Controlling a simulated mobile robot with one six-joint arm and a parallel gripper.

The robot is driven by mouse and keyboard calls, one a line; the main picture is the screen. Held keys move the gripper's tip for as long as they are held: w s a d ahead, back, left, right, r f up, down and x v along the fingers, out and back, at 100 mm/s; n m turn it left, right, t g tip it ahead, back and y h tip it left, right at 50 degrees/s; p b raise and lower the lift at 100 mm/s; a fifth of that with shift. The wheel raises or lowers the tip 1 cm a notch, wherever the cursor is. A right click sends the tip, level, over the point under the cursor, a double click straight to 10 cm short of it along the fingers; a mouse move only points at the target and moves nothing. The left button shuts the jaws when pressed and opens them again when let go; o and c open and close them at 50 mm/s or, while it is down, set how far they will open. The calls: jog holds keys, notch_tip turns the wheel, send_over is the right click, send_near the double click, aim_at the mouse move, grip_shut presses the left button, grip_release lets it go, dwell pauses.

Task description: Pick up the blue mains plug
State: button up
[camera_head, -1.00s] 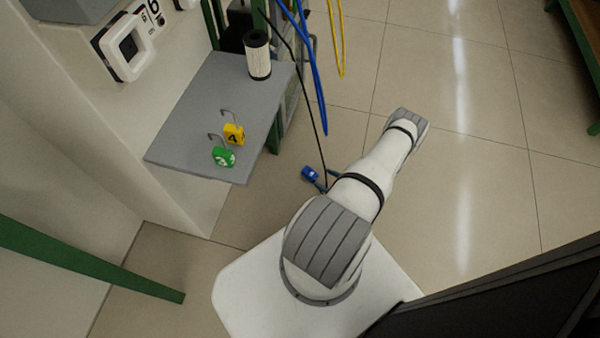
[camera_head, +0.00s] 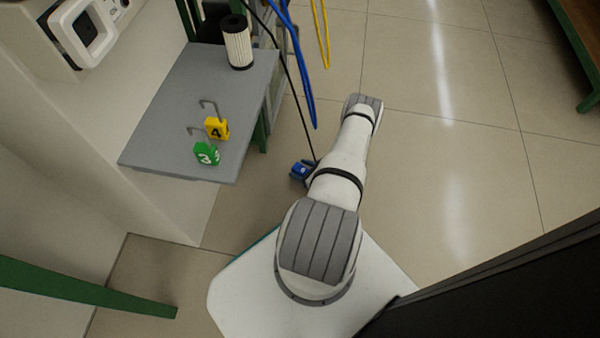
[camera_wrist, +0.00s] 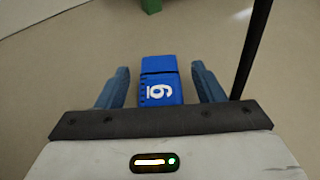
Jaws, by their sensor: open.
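The blue mains plug (camera_wrist: 160,82) shows in the wrist view with a white 6 on its face. It lies between the two blue fingers of my gripper (camera_wrist: 161,88), with a gap on each side. My gripper is open. In the head view the blue plug (camera_head: 299,170) is low over the floor, left of my forearm, with the gripper fingers partly around it. I cannot tell what the plug rests on or hangs from. My arm hides part of the gripper in the head view.
A black cable (camera_head: 299,105) runs down beside the plug; a dark rod (camera_wrist: 250,50) crosses the wrist view at right. Blue and yellow cables hang behind. Floor at right is clear.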

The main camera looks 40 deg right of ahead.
jog(key=shift+c, duration=0.5)
jog(key=shift+r, duration=0.1)
jog(key=c, duration=1.1)
